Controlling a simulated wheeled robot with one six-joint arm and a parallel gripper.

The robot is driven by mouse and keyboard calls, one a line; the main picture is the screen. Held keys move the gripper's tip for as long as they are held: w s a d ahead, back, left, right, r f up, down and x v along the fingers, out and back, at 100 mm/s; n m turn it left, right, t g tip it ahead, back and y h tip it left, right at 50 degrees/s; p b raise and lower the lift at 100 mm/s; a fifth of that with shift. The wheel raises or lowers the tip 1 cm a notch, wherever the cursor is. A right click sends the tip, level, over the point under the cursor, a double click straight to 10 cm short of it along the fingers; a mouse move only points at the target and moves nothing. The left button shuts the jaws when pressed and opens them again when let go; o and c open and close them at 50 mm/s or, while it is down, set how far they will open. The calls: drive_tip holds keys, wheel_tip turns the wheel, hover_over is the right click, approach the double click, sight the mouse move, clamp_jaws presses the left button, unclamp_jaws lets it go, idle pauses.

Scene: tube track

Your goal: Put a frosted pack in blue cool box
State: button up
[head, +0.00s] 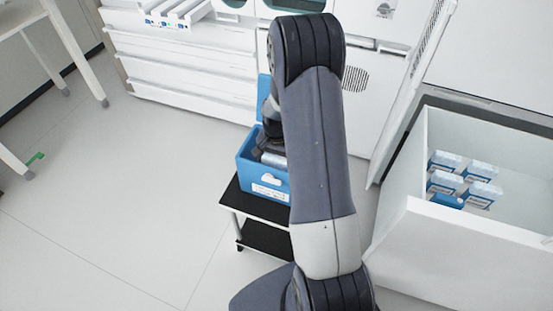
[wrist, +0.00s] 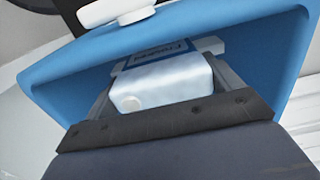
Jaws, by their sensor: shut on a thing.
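The blue cool box (head: 262,177) stands on a small black-topped stand left of my arm in the head view, with its lid raised. Its blue wall also fills much of the wrist view (wrist: 60,75). My gripper (wrist: 160,85) is shut on a frosted pack (wrist: 165,82), a whitish block with a blue label. The pack also shows in the head view (head: 271,159), at the mouth of the box. My arm hides the right part of the box. I cannot tell whether the pack touches the box floor.
An open white chest (head: 405,235) at the right holds several more packs (head: 445,182). The black stand (head: 262,207) has a lower shelf. White drawers (head: 190,70) stand behind, and a white table (head: 62,35) is at far left. The floor at left is mostly clear.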

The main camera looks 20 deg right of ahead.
idle(0.3)
drive_tip(key=shift+f+b, duration=0.4)
drive_tip(key=shift+f, duration=0.05)
drive_tip(key=o, duration=0.9)
drive_tip(key=shift+r, duration=0.15)
wheel_tip(320, 180, up, 11)
drive_tip(key=shift+f+p, duration=0.2)
drive_tip(key=shift+p, duration=0.45)
